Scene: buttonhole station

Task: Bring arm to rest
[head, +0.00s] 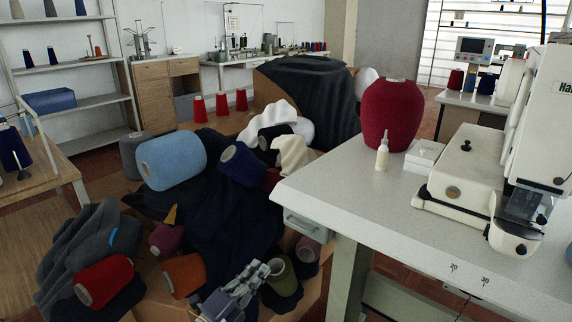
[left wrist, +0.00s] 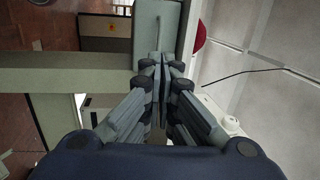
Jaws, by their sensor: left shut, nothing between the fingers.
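My left gripper (head: 268,273) is low in the head view, in front of the pile of yarn cones and dark cloth, left of the white sewing table (head: 400,225). In the left wrist view its fingers (left wrist: 162,62) are closed together with nothing between them. It looks apart from the table, though its exact distance from the nearby cones cannot be told. My right arm and gripper are not in view.
The table carries a red yarn cone (head: 390,115), a small bottle (head: 382,152), a white box (head: 423,156) and a sewing machine (head: 470,170). An olive cone (head: 283,275) and an orange cone (head: 185,274) lie near my gripper. Shelves (head: 70,62) stand at the left.

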